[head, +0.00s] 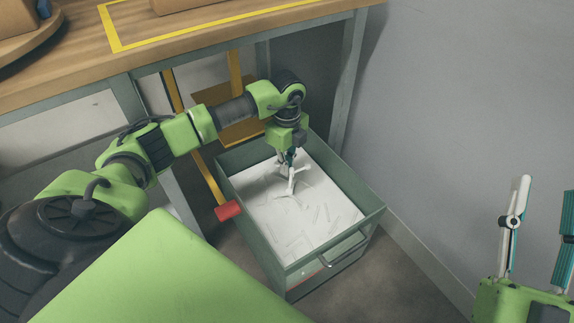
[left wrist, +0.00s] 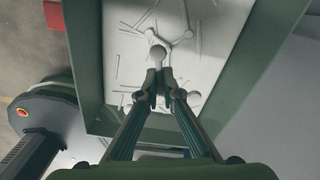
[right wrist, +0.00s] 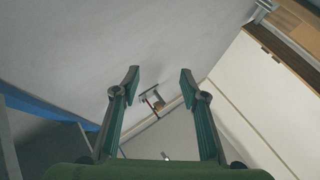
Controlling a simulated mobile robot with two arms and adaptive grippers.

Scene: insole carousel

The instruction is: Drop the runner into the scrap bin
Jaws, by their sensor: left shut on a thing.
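My left gripper (head: 290,158) points down over the open top of the scrap bin (head: 257,236), a green-grey box with a white bed inside. It is shut on the runner (left wrist: 158,53), a white piece with a round knob and thin branches. The knob sits between the fingertips (left wrist: 158,76) in the left wrist view. In the head view the runner (head: 297,184) shows just below the fingers, within the bin's rim. I cannot tell whether it touches the white contents. My right gripper (right wrist: 160,80) is open and empty, away to the right of the bin.
Several thin white scraps (head: 320,214) lie in the bin. A wooden bench (head: 205,38) with yellow tape stands behind, its metal leg (head: 349,75) near the bin's back corner. A grey wall (head: 470,90) is to the right. A red block (head: 228,211) is left of the bin.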

